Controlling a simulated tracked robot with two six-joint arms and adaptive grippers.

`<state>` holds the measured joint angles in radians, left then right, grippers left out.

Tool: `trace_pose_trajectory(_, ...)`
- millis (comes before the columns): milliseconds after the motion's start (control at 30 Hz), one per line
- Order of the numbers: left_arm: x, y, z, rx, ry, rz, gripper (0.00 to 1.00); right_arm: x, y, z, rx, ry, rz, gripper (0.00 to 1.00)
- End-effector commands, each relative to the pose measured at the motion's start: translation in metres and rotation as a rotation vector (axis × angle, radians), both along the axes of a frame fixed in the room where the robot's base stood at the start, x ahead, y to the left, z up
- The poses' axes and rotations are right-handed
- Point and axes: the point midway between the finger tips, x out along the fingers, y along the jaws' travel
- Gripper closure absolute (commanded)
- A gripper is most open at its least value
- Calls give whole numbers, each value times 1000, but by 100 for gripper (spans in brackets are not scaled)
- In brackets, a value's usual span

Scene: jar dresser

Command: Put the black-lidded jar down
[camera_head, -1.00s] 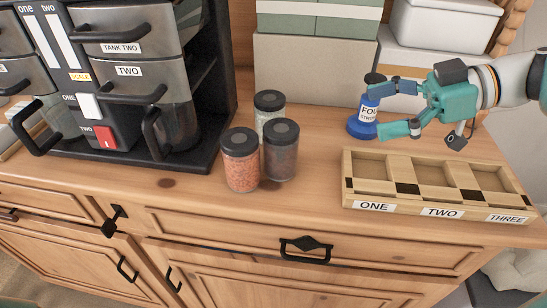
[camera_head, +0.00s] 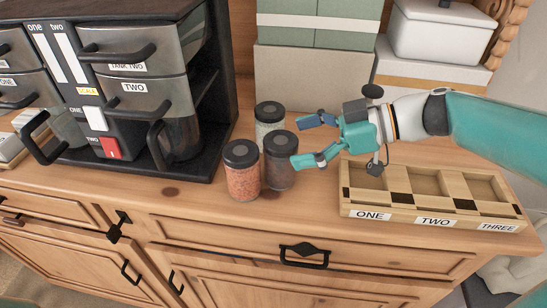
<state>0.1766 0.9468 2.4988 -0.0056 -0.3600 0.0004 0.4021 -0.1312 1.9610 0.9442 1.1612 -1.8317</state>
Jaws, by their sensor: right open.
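Three jars with black lids stand upright close together on the dresser top: one with orange-red contents (camera_head: 243,183), one with dark contents (camera_head: 279,174), and a pale one behind (camera_head: 266,129). Which of them the task names, I cannot tell. My right gripper (camera_head: 306,140) is open and empty, just right of the dark jar, its fingers pointing left towards it. The lower fingertip is very near that jar; whether it touches, I cannot tell. My left gripper is not in view.
A wooden tray (camera_head: 370,213) with compartments labelled ONE, TWO and THREE lies at the right. A black machine with drawers (camera_head: 135,88) stands left. Boxes (camera_head: 315,78) line the back. The dresser top before the jars is clear.

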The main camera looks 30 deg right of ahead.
Motion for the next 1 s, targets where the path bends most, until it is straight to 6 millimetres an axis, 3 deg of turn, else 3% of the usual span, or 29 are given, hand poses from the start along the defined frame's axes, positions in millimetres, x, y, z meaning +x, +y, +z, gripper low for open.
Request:
trace_pose_trajectory(100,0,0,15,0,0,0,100,7,18,0,3,4,7,6)
trace_pose_trajectory(200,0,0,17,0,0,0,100,14,27,-7,3,3,5,6)
trace_pose_trajectory(533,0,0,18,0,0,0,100,19,33,-13,1,1,0,6)
trace_pose_trajectory(1000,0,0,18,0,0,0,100,19,33,-12,0,0,0,82)
